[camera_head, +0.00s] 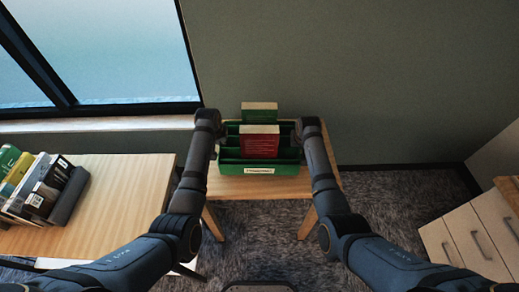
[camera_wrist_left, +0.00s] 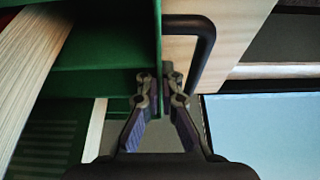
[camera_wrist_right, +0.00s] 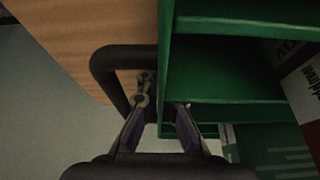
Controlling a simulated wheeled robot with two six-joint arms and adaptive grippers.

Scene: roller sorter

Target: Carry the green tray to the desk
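The green tray (camera_head: 227,169) stands upright on a small wooden table in the head view, with a pale label on its front. It holds a red book (camera_head: 259,143) and a green book (camera_head: 259,113). My left gripper (camera_head: 210,150) is at its left side; in the left wrist view its fingers (camera_wrist_left: 160,82) close around the tray's thin side wall, inside the black handle (camera_wrist_left: 203,55). My right gripper (camera_head: 298,150) is at its right side; in the right wrist view its fingers (camera_wrist_right: 165,98) sit on both sides of the wall, beside the other black handle (camera_wrist_right: 108,70). Fingertip contact is partly hidden.
The small wooden table (camera_head: 270,187) stands against the wall under the tray. A wooden desk (camera_head: 115,200) is to the left, with several books (camera_head: 35,180) at its left end and bare top to their right. A drawer cabinet (camera_head: 470,235) stands at right. Carpet lies between.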

